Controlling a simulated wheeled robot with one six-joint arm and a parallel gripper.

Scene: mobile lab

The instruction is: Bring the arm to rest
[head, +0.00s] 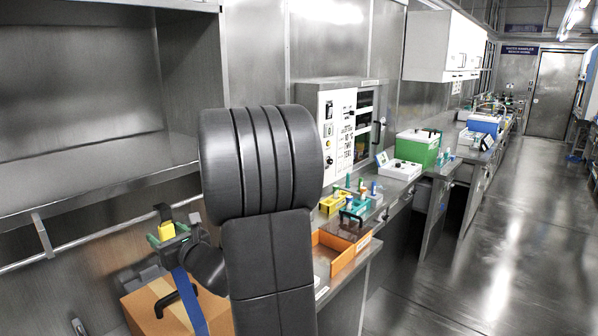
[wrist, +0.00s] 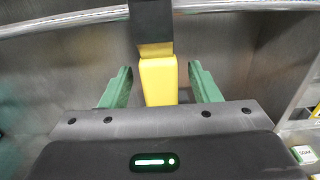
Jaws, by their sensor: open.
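My gripper (head: 172,230) is at the lower left of the head view, in front of the metal wall and near the rail. Its green fingers are open and wide apart in the wrist view (wrist: 160,72). A yellow block with a black upper part (wrist: 159,82) stands between the fingers, with a gap on both sides. The yellow block also shows at the gripper in the head view (head: 166,230). My dark arm fills the middle of the head view and hides part of the bench.
A cardboard box (head: 150,306) is below the gripper. A metal shelf (head: 90,190) with a rail juts out above left. Right of my arm, the bench holds an orange tray (head: 345,258), several small racks and a green box (head: 418,150). The aisle floor (head: 500,250) is clear.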

